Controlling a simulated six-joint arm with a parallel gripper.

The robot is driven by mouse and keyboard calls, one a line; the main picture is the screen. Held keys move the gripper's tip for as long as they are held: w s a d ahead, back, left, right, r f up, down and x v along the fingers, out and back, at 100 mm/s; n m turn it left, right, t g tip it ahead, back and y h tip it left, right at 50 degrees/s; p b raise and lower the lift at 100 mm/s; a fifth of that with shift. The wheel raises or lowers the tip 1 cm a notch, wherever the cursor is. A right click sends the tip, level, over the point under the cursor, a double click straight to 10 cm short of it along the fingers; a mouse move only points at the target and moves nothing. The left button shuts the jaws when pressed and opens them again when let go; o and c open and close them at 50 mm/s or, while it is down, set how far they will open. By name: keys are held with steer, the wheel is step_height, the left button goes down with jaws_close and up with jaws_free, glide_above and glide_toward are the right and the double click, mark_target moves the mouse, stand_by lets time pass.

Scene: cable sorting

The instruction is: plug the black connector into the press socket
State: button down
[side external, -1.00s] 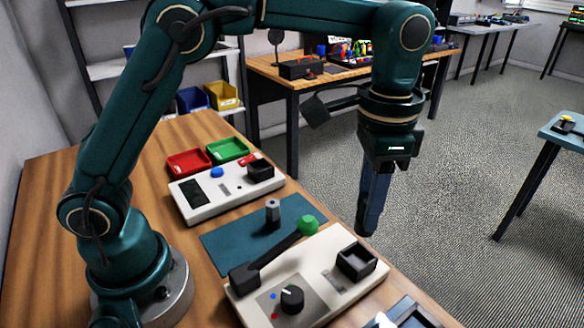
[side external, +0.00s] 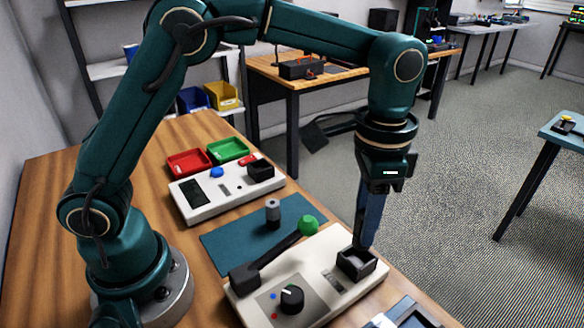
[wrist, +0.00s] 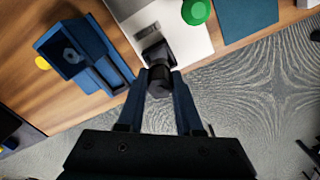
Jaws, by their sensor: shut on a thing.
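The press (side external: 325,262) is a pale box with a green-knobbed lever and a dial. Its socket (side external: 374,266) is a square black open-topped box at the press's right end, also visible in the wrist view (wrist: 152,45). My gripper (side external: 362,240) points down, its blue fingertips right at the socket's back rim in the side view. In the wrist view my gripper (wrist: 160,78) is shut on the black connector (wrist: 159,85), a dark rounded piece between the fingertips. The connector overlaps the socket's near edge there. In the side view the fingers hide it; I cannot tell whether it is inside.
The press lever's green knob (side external: 308,225) stands left of the socket. A grey cylinder (side external: 272,213) stands on the teal mat (side external: 224,243). A second pale device (side external: 215,203) and red and green trays lie behind. A blue-framed device (wrist: 90,60) lies beside the press.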

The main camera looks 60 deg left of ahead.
steer(key=shift+f, duration=0.4)
steer(key=shift+f, duration=0.35)
steer(key=shift+f, duration=1.8)
stand_by(0.8)
jaws_free()
stand_by(0.3)
steer(key=shift+r, duration=0.1)
steer(key=shift+r, duration=3.45)
